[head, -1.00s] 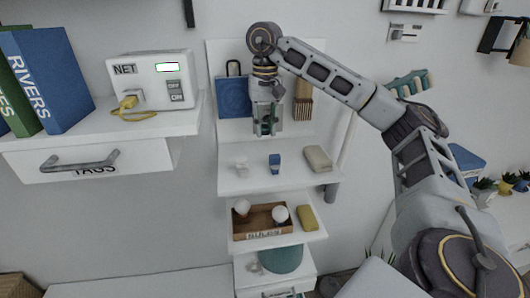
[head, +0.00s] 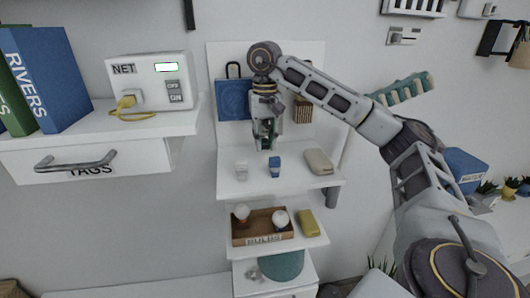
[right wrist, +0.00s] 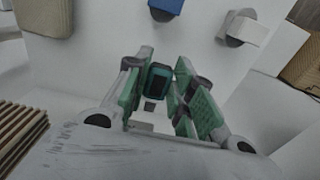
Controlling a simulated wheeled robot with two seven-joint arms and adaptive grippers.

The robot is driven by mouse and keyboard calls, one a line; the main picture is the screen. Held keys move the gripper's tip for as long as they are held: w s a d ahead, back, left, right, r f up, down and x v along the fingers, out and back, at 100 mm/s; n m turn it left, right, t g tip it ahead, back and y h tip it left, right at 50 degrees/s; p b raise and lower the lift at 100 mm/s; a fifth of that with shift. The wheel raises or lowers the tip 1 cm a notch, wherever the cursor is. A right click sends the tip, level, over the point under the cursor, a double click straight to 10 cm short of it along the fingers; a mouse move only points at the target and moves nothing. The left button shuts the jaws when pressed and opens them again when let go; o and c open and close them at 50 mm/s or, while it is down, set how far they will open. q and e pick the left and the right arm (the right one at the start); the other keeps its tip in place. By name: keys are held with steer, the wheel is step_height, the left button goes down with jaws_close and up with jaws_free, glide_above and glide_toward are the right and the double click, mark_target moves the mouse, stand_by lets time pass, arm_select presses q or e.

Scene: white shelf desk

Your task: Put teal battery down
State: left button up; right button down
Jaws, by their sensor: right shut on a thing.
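The teal battery (right wrist: 158,82) is a dark block with a teal rim, held between the green-padded fingers of my right gripper (right wrist: 163,95) in the right wrist view. In the head view my right gripper (head: 265,143) points down over the back of the upper white shelf (head: 255,186), and the battery is hard to make out there. The gripper is shut on it, above the shelf surface. A blue block (head: 275,167) and a white block (head: 242,171) stand on that shelf in front of the gripper. They also show at the top of the right wrist view.
A beige case (head: 318,161) lies at the shelf's right. A blue board (head: 231,100) and a brown slatted block (head: 302,109) are behind, beside the gripper. A lower shelf carries a wooden bulb box (head: 262,228) and a yellow item (head: 307,223).

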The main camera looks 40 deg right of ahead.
mark_target(265, 149)
steer(key=shift+f+b, duration=0.3)
steer(key=shift+f, duration=1.75)
steer(key=shift+f+b, duration=0.2)
steer(key=shift+b, duration=0.1)
steer(key=c, duration=1.2)
jaws_free()
steer(key=shift+r, duration=0.2)
steer(key=shift+r+p, duration=0.55)
steer(key=shift+r, duration=1.3)
steer(key=shift+r+p, duration=2.2)
steer(key=shift+r, duration=1.95)
